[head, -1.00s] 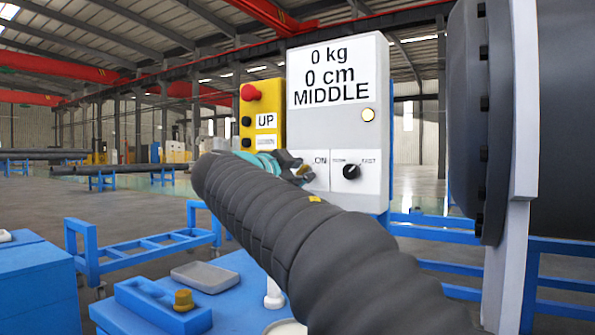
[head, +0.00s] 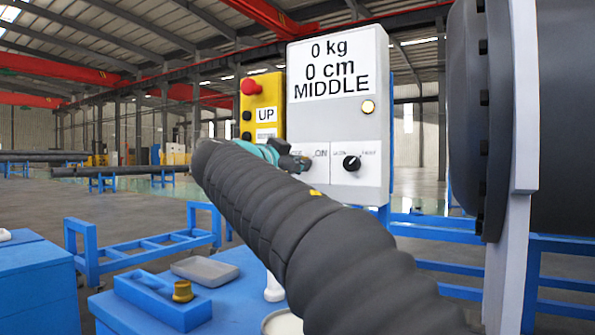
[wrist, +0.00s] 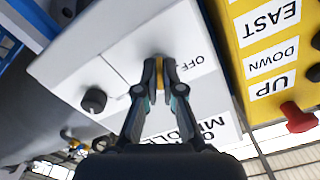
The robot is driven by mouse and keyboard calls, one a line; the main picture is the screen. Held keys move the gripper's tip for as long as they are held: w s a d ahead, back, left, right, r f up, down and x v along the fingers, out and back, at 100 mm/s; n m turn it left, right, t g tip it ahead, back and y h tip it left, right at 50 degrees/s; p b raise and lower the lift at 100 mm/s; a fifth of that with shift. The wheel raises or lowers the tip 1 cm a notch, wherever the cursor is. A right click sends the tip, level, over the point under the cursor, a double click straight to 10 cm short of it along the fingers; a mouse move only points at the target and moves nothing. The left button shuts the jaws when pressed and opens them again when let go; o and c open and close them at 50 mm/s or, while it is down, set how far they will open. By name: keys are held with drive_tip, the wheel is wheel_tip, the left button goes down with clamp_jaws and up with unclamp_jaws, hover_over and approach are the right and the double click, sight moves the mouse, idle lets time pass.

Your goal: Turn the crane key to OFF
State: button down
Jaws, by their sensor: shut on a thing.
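The grey-white crane box (head: 335,120) stands upright on a blue post and reads "0 kg, 0 cm, MIDDLE". My gripper (head: 301,163) is at its lower left, beside the ON label (head: 321,151). In the wrist view the box (wrist: 125,45) appears upside down. There my gripper (wrist: 158,64) is shut on the yellowish key (wrist: 159,74), with a finger on each side. The OFF label (wrist: 194,64) is just right of the key. In the head view the key is hidden behind the fingers.
A black selector knob (head: 351,163) is close right of the key; it also shows in the wrist view (wrist: 94,100). A pale round lamp (head: 368,107) is above it. A yellow button box (head: 262,108) with a red button is at the left. A large dark flanged shell (head: 540,120) stands at the right.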

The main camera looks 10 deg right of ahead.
drive_tip(key=shift+r+n, duration=0.1)
drive_tip(key=shift+n, duration=7.1)
drive_tip(key=c, duration=1.3)
unclamp_jaws()
drive_tip(key=shift+a, duration=0.1)
